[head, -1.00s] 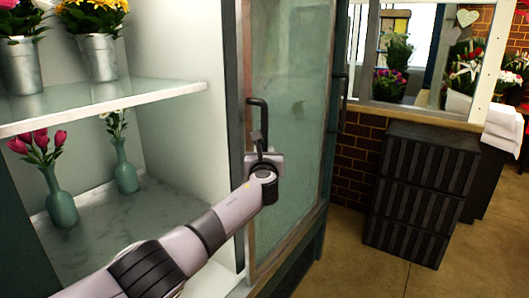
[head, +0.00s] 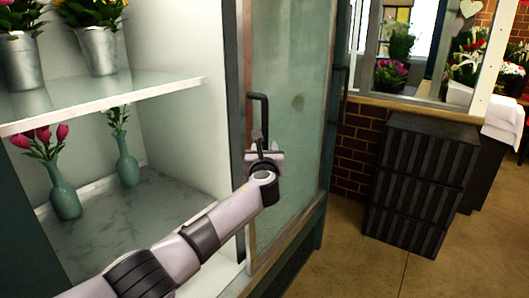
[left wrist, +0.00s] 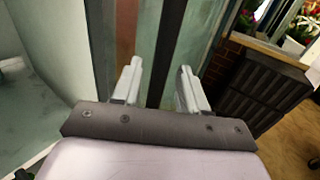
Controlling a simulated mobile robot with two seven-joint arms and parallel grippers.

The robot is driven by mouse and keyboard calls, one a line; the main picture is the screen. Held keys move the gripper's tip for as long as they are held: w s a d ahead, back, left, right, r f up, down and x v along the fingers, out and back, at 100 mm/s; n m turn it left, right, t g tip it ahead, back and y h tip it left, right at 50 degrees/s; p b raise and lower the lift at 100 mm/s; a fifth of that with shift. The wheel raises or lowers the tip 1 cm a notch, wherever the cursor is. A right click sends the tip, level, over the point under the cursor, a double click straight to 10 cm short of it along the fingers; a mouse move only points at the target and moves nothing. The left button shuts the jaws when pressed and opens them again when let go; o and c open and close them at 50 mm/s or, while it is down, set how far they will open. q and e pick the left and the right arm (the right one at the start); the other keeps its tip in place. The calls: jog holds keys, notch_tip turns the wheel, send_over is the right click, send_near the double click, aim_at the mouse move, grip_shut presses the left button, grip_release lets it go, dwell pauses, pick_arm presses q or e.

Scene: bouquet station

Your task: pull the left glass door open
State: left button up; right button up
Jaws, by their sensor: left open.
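A teal-framed glass door panel (head: 297,130) stands right of the open flower display bay in the head view. A black bar handle (head: 265,100) runs vertically near its left edge. My left gripper (head: 257,142) is open at the lower part of this handle. The gripper hides the handle's lower end. My right gripper is not in view.
The bay holds a glass shelf (head: 100,108), metal flower pots (head: 18,62) and green vases (head: 65,201). Another dark handle (head: 340,80) shows at the panel's right side. A black slatted cabinet (head: 420,185) stands further right. Floor (head: 350,262) is bare between it and the door.

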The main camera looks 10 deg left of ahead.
pick_arm(q)
jog(key=shift+p+v, duration=0.45)
jog(key=shift+v, duration=2)
